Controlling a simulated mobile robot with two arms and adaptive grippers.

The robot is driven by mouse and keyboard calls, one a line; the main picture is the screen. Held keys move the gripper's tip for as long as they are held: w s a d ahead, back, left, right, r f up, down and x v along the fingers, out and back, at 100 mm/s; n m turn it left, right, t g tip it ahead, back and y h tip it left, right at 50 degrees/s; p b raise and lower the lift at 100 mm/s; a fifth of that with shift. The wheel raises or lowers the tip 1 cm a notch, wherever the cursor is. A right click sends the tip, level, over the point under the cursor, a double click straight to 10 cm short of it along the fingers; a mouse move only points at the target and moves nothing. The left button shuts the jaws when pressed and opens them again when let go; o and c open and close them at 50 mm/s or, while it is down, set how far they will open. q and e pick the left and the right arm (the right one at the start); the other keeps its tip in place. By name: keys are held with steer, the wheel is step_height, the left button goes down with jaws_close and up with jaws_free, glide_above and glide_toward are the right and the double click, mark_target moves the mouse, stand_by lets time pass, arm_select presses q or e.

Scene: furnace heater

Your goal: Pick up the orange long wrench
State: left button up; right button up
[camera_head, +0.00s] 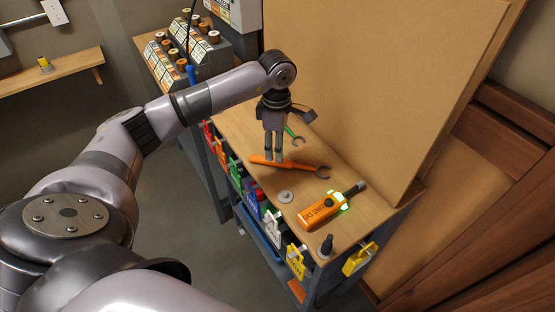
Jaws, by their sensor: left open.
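The orange long wrench (299,166) lies on the wooden bench top (262,192), with its dark open jaw end to the right. My left gripper (274,157) points down over the left part of the orange handle. Its fingers are apart, and the fingertips overlap the handle in this view. I cannot tell whether they touch it or are just above it. The left end of the handle shows to the left of the fingers. My right gripper does not show.
A green wrench (293,134) lies behind the orange one. An orange gas tester (322,212), a grey disc (285,196) and a small dark knob (327,246) stand nearer. A tall brown board (385,80) rises behind the bench. Coloured tags hang along its front.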

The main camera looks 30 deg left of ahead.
mark_target(289, 164)
arm_select(q)
steer(key=shift+f, duration=0.3)
step_height(289, 164, down, 4)
steer(key=shift+r+p, duration=0.15)
steer(key=shift+p, duration=1)
steer(key=shift+w+f, duration=0.1)
steer(key=shift+f, duration=0.35)
jaws_close()
